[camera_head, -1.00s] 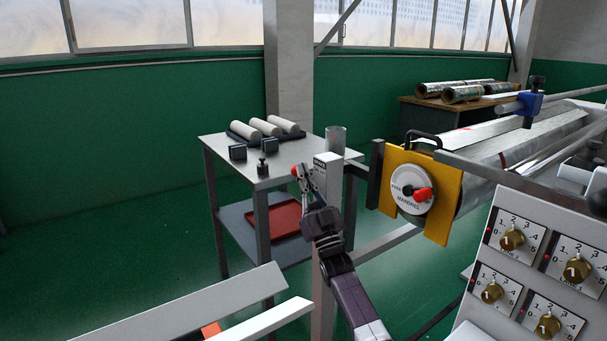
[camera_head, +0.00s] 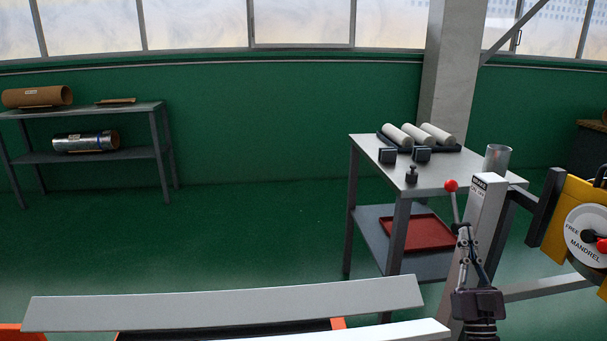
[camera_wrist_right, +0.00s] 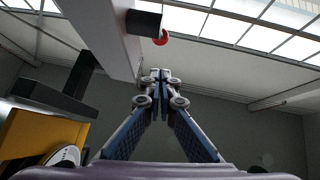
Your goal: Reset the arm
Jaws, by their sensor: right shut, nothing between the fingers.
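My right gripper (camera_head: 463,229) is in front of the grey post, a little below the red-knobbed lever. The wrist view shows its two fingertips (camera_wrist_right: 161,76) together with nothing between them. The lever's red ball (camera_head: 451,186) stands up left of the top of the light grey post (camera_head: 484,215). In the wrist view the red ball (camera_wrist_right: 161,38) and a dark block beside the post (camera_wrist_right: 108,30) lie beyond the fingertips, apart from them. My left gripper is not in view.
A grey table (camera_head: 370,150) with white rolls (camera_head: 420,134) and a red tray (camera_head: 415,232) below stands behind the post. The yellow mandrel plate (camera_head: 570,195) is close on the right. A shelf (camera_head: 135,110) stands far left. Open green floor lies between.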

